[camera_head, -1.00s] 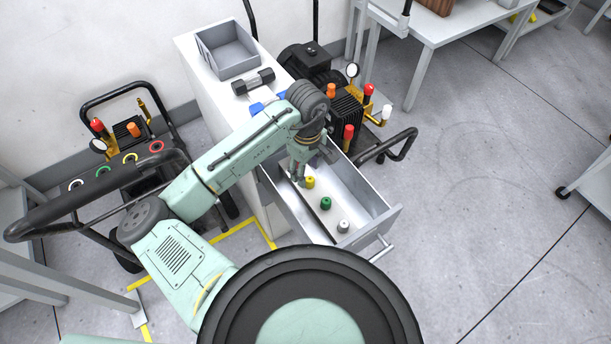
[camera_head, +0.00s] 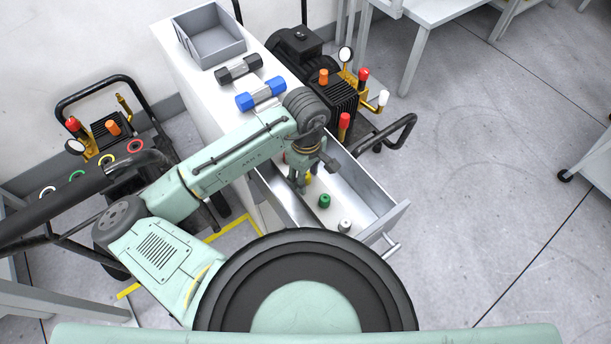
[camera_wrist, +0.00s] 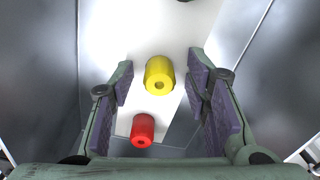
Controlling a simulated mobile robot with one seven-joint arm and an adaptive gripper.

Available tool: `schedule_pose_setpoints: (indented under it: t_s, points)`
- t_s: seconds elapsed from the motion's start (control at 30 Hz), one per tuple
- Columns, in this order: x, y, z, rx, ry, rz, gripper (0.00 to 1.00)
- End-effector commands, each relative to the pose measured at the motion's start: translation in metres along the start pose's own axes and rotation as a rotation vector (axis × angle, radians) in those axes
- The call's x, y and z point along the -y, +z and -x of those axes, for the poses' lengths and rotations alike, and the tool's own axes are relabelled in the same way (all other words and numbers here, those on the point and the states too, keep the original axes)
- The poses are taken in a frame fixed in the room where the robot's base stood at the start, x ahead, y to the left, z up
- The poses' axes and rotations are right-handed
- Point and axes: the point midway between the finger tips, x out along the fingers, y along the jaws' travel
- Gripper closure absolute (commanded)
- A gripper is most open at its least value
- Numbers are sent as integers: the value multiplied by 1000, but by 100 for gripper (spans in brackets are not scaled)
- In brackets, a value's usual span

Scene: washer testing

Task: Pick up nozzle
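Small nozzles stand in a row in an open drawer (camera_head: 372,200). In the wrist view a yellow nozzle (camera_wrist: 159,75) lies between the open fingers of my gripper (camera_wrist: 161,85), with gaps on both sides. A red nozzle (camera_wrist: 142,130) is closer to the bottom of that view. In the head view a green nozzle (camera_head: 324,200) and a grey-white nozzle (camera_head: 345,226) stand further along the drawer. My gripper (camera_head: 300,187) points down into the drawer there and mostly hides the yellow nozzle. My gripper is empty.
The drawer's metal walls stand close on both sides of my gripper. The cabinet top holds a grey bin (camera_head: 208,36), a black dumbbell (camera_head: 239,69) and a blue dumbbell (camera_head: 260,94). Pressure washers stand left (camera_head: 110,140) and behind right (camera_head: 335,95). Floor at right is clear.

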Motion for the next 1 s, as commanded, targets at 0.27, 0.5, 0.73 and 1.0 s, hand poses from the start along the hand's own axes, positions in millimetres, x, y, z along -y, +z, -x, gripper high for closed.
schedule_pose_setpoints:
  t_s: [0.27, 0.5, 0.73, 1.0]
  points:
    - [0, 0, 0, 0, 0, 0, 78]
    - [0, 0, 0, 0, 0, 0, 94]
    - [0, 0, 0, 0, 0, 0, 100]
    - [-4, -5, 11, 0, 1, -1, 100]
